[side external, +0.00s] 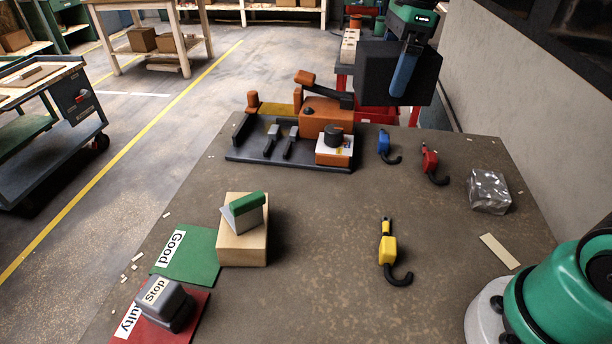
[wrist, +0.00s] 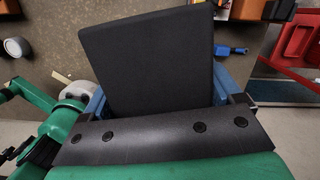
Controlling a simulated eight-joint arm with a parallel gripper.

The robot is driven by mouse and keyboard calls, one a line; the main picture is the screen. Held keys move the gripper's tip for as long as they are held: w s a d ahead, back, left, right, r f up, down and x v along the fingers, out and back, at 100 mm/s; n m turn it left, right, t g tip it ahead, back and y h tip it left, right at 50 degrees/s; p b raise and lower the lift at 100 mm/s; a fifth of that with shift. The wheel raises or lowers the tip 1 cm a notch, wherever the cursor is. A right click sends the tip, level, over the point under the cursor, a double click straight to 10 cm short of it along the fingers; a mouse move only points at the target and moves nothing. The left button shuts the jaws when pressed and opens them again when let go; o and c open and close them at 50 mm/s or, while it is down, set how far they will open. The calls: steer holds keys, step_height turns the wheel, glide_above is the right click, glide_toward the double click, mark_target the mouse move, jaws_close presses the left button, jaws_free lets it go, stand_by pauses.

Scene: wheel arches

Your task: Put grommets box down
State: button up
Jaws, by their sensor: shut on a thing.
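The grommets box (side external: 368,68) is a plain black box, held in the air above the far right edge of the workbench. My gripper (side external: 400,85) is shut on it, with one blue finger lying along its near face in the side view. In the wrist view the box (wrist: 150,62) fills the middle, between the two blue fingers of my gripper (wrist: 160,92). The far finger is hidden by the box in the side view.
The workbench (side external: 320,230) has free room at its centre. An orange-and-black fixture (side external: 325,110) stands at the back. Blue (side external: 384,146), red (side external: 429,160) and yellow (side external: 388,248) hooked tools and a clear bag (side external: 488,191) lie around. A red bin (side external: 376,116) is beyond the far edge.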

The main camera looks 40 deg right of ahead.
steer(key=d+m, duration=0.1)
steer(key=d, duration=0.1)
steer(key=d+m, duration=0.1)
steer(key=d, duration=0.1)
steer(key=shift+w+f, duration=0.1)
steer(key=shift+f, duration=0.3)
step_height(320, 180, down, 15)
steer(key=shift+f, duration=0.1)
steer(key=shift+a+f, duration=0.1)
steer(key=shift+f, duration=1.9)
steer(key=shift+f, duration=0.15)
steer(key=o, duration=1.2)
